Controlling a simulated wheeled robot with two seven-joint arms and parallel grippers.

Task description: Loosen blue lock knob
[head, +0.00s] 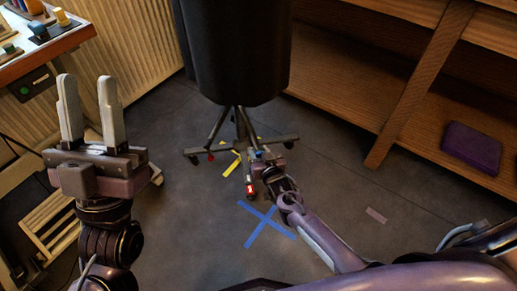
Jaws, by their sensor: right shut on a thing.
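A black form (232,50) stands upright on a wheeled stand with spread legs (222,148). The blue lock knob (257,154) shows as a small blue patch low on the stand, mostly hidden by my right gripper. My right gripper (260,161) reaches in from the lower right and is shut at the knob; its fingertips are small and hard to make out. My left gripper (89,108) is raised at the left, fingers up and apart, with nothing between them.
Blue tape (267,224) forms a cross on the floor, and yellow tape (232,164) lies by the stand. Wooden shelves (405,75) with a purple box (472,147) stand at right. A table (55,48) is upper left.

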